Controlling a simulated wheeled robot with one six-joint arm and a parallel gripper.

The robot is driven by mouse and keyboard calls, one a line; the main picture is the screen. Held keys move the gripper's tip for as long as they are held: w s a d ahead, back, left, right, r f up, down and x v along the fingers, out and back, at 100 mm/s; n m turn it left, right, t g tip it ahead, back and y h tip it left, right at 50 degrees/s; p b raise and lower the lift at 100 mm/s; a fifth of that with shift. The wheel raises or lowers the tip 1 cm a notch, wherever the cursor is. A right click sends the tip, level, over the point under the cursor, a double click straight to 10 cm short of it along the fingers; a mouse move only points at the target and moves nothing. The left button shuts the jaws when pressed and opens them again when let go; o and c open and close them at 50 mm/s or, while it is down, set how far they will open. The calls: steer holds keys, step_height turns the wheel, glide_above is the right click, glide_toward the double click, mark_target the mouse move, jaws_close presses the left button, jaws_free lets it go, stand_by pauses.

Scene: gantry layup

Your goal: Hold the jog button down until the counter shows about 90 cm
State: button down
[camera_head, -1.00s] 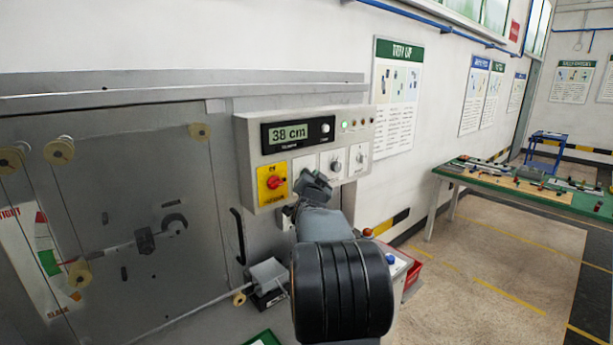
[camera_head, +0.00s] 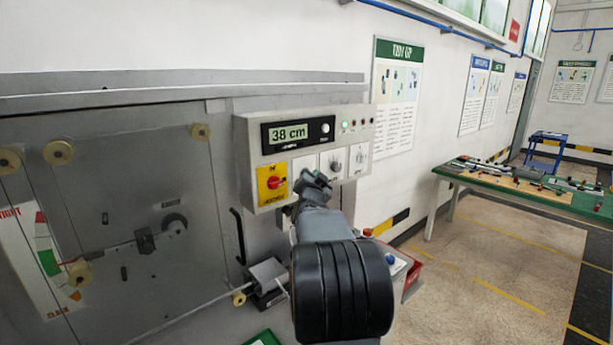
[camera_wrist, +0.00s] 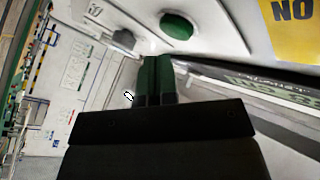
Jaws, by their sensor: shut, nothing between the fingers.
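The counter (camera_head: 288,133) on the grey control box reads 38 cm. The round green button (camera_wrist: 177,26) shows on its white plate in the wrist view. In the head view my arm hides the button. My gripper (camera_wrist: 156,60) is shut and empty, with its fingertips close to the button. A small gap seems to show between the tips and the button, but contact is hard to judge. In the head view my gripper (camera_head: 316,181) is in front of the box's lower edge.
A green lamp (camera_head: 345,125) is lit. A green workbench (camera_head: 520,186) stands far right, with open floor before it.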

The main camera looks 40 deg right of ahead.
stand_by(0.4)
steer(key=shift+w, duration=0.4)
